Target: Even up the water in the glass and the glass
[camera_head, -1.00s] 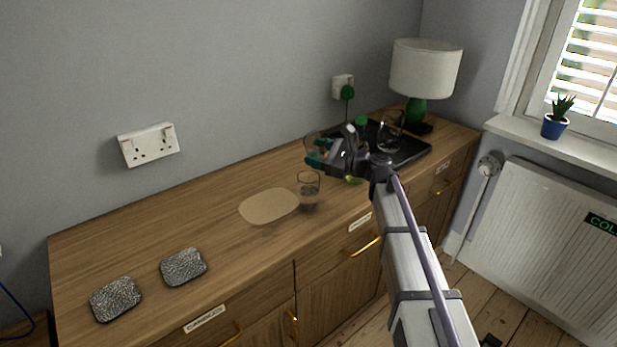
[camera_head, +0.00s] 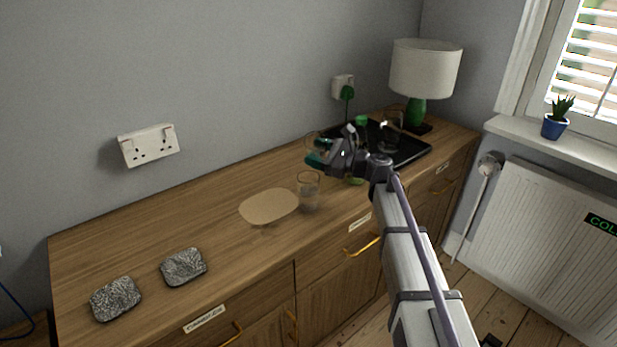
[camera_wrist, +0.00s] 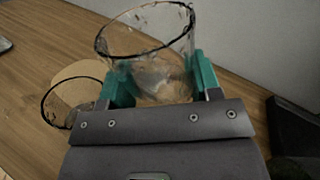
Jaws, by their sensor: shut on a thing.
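My gripper (camera_head: 318,157) is shut on a clear glass (camera_head: 313,140), held above the wooden sideboard. In the wrist view the held glass (camera_wrist: 150,45) sits between the teal fingertips (camera_wrist: 160,88), its dark-edged rim facing the camera. Something clear shows low inside it, but its water level cannot be read. A second clear glass (camera_head: 308,192) stands upright on the sideboard, below and slightly left of my gripper. It also shows in the wrist view (camera_wrist: 66,112), at left and apart from the held one. Its water level is unclear.
A flat tan mat (camera_head: 268,206) lies left of the standing glass. Two grey textured pads (camera_head: 116,298) lie at the front left. A black tray (camera_head: 408,150) with glassware, a green-capped bottle (camera_head: 361,123) and a lamp (camera_head: 425,70) stand to the right.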

